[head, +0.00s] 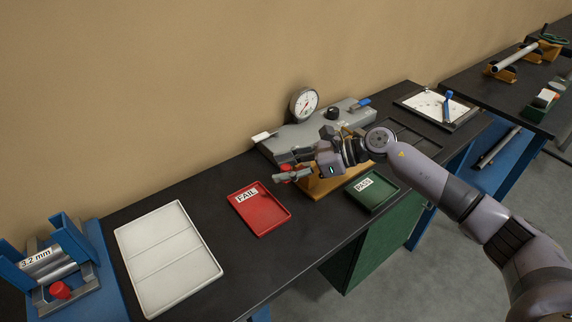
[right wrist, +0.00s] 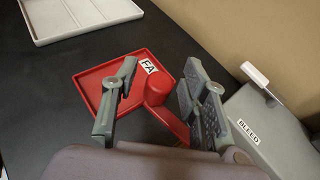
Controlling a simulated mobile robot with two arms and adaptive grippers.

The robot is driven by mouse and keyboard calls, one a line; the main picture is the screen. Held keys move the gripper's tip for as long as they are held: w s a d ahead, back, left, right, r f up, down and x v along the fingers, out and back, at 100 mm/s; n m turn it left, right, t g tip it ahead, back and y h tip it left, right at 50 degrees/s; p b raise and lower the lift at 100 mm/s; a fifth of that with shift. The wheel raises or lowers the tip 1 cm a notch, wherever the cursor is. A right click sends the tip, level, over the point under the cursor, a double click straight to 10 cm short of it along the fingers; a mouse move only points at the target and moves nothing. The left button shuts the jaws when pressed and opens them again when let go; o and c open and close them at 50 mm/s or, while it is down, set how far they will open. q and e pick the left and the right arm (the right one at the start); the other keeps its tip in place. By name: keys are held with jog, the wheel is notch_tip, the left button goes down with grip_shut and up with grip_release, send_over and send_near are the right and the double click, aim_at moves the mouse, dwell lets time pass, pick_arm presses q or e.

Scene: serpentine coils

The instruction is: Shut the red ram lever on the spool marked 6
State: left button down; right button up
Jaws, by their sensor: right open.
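My right gripper (head: 280,174) reaches over the bench from the right and is open. In the right wrist view its two fingers (right wrist: 160,84) stand on either side of a red lever with a rounded knob (right wrist: 158,92). I cannot tell whether either finger touches it. A small part of the red lever (head: 287,167) shows beside the gripper in the head view. The spool that carries it is mostly hidden behind my gripper, and I can read no 6. An orange-yellow stand (head: 325,184) shows below my wrist. My left gripper is not in view.
A grey gauge unit (head: 290,138) with a BLEED label (right wrist: 248,132) stands behind. The red FAIL tray (head: 268,223) and green PASS tray (head: 378,204) lie in front. A white tray (head: 165,250) and blue 3.2 mm fixture (head: 85,240) are at left.

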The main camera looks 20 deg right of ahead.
grip_shut()
dwell(0.5)
dwell(0.3)
